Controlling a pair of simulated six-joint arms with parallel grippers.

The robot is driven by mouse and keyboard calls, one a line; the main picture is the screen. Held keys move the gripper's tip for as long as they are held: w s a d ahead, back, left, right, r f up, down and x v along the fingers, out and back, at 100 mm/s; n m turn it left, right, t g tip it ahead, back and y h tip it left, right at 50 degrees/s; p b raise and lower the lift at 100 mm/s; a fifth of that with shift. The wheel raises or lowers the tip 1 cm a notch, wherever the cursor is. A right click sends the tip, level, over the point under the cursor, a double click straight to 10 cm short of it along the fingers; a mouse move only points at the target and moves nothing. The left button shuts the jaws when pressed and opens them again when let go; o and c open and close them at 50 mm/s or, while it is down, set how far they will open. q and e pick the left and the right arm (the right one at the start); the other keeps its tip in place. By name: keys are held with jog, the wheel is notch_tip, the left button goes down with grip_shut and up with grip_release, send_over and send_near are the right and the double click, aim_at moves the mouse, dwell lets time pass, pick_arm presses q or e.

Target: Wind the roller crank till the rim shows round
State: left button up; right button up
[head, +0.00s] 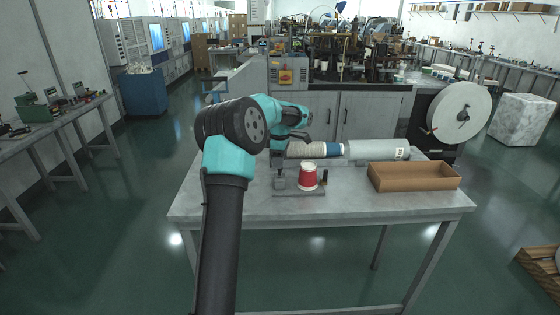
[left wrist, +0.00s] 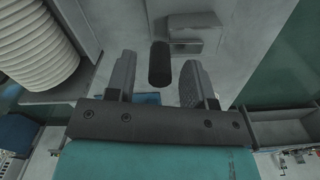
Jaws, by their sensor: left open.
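A red and white paper cup (head: 308,178) stands on a small grey forming fixture (head: 290,192) on the table. A grey block (head: 279,181) is at the fixture's left and a black upright post (head: 324,177) at its right. My left gripper (left wrist: 159,62) is open. In the left wrist view a black cylindrical handle (left wrist: 159,64), which looks like the crank's grip, shows between its fingers; contact cannot be told. A grey block (left wrist: 195,35) lies beyond it. In the head view my left gripper (head: 284,143) is partly hidden by its arm, above the fixture's left side. The cup's rim detail is too small to tell.
Behind the fixture lie a ribbed stack of pale cups (head: 308,149) and a grey cylinder (head: 375,149). An open brown tray (head: 415,178) stands at the right. The table's front (head: 350,208) is clear. A large white reel (head: 461,113) stands behind, right.

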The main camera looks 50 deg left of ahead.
pick_arm(q)
jog(key=shift+f, duration=0.2)
grip_shut()
dwell(0.4)
jog(key=shift+w+d+m, duration=0.1)
jog(key=shift+m, duration=0.2)
